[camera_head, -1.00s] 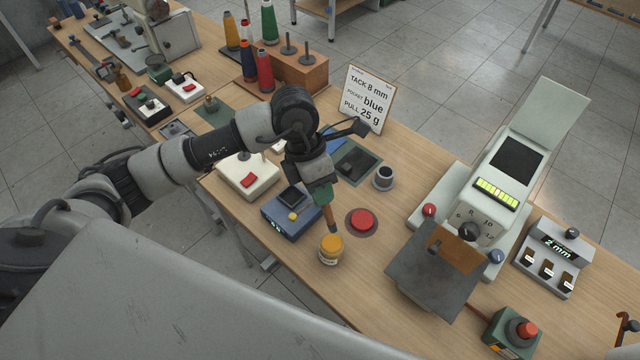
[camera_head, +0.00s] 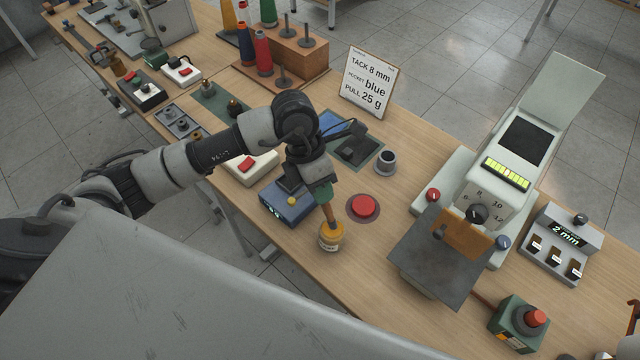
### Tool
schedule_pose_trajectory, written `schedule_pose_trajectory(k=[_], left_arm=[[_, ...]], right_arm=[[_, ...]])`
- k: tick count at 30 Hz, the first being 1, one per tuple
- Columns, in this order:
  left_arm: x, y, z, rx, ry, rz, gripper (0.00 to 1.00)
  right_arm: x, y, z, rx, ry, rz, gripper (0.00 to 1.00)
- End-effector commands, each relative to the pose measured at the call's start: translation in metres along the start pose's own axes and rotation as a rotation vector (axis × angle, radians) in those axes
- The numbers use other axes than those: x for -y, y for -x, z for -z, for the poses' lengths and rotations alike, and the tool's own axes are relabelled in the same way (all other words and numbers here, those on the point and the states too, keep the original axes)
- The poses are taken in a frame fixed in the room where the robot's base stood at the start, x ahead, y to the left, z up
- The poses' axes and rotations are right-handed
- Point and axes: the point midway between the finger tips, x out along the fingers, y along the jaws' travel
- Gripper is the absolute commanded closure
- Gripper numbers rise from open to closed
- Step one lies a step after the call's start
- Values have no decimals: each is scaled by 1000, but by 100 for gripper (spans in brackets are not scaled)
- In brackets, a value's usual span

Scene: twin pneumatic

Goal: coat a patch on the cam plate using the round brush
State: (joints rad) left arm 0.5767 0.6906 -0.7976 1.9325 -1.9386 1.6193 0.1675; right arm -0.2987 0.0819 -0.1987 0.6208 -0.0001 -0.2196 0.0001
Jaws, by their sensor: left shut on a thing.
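My left gripper (camera_head: 322,187) is shut on the round brush (camera_head: 329,212), which has a wooden handle and points down with a slight tilt. The brush's lower end is at the mouth of a small yellow jar (camera_head: 331,240) near the table's front edge. Its bristles are hidden, and I cannot tell how deep they reach. I cannot say for certain which part is the cam plate; a dark flat piece lies on a green mat (camera_head: 372,160) behind the gripper, partly covered by it.
A blue box (camera_head: 283,208) stands left of the jar. A red button (camera_head: 363,207) and a grey cup (camera_head: 386,162) are to the right. A machine with a grey plate (camera_head: 430,258) stands further right. A sign (camera_head: 367,82) stands behind.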

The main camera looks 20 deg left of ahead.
Motion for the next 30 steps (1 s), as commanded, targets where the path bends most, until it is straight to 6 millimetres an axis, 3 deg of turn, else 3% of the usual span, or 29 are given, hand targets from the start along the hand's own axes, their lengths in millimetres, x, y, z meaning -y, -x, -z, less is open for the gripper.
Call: schedule_pose_trajectory(k=[30], left_arm=[[-2, -5, 1, 0, -1, 1, 100]], right_arm=[[4, -5, -2, 3, 1, 5, 15]])
